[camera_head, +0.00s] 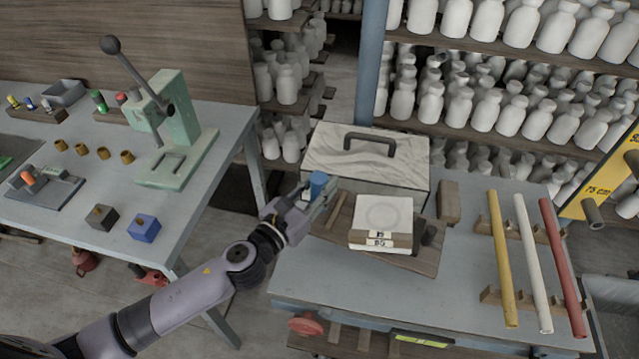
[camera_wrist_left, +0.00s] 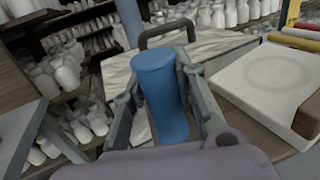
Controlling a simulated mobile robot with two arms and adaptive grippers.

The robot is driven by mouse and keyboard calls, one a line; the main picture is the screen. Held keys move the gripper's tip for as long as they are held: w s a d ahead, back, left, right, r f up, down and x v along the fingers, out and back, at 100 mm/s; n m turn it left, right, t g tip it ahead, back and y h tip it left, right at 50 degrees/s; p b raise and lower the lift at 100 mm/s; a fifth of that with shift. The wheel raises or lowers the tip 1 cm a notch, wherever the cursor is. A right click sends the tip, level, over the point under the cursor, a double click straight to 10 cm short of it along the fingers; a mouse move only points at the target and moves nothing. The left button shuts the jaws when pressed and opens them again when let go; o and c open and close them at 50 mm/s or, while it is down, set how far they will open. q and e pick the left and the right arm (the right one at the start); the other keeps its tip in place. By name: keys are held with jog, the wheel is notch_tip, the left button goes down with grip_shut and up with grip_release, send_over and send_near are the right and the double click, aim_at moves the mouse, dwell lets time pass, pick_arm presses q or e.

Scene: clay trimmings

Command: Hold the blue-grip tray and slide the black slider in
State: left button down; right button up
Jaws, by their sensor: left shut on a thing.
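The wooden tray (camera_head: 402,261) lies on the right-hand grey table. A blue upright grip (camera_head: 318,184) shows at its left end; it also shows in the left wrist view (camera_wrist_left: 160,92). My left gripper (camera_head: 322,194) is shut on the blue grip, with a finger on each side of it in the wrist view. A white square block with a round mark (camera_head: 384,210) sits on the tray, with wooden pieces at its front. The black slider (camera_head: 428,234) appears as a small dark piece at the right of the block. My right gripper is not in view.
A marbled box with a dark handle (camera_head: 366,158) stands behind the tray. A wooden block (camera_head: 449,202) lies to the right. Yellow (camera_head: 503,260), white and red rods rest on wooden racks further right. Shelves of white bottles (camera_head: 480,106) stand behind.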

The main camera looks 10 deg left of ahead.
pick_arm(q)
jog(key=shift+f+b, duration=2.25)
jog(key=shift+f, duration=0.35)
jog(key=shift+f+b, duration=1)
jog(key=shift+f, duration=0.2)
jog(key=shift+r, duration=0.1)
jog(key=shift+f, duration=0.35)
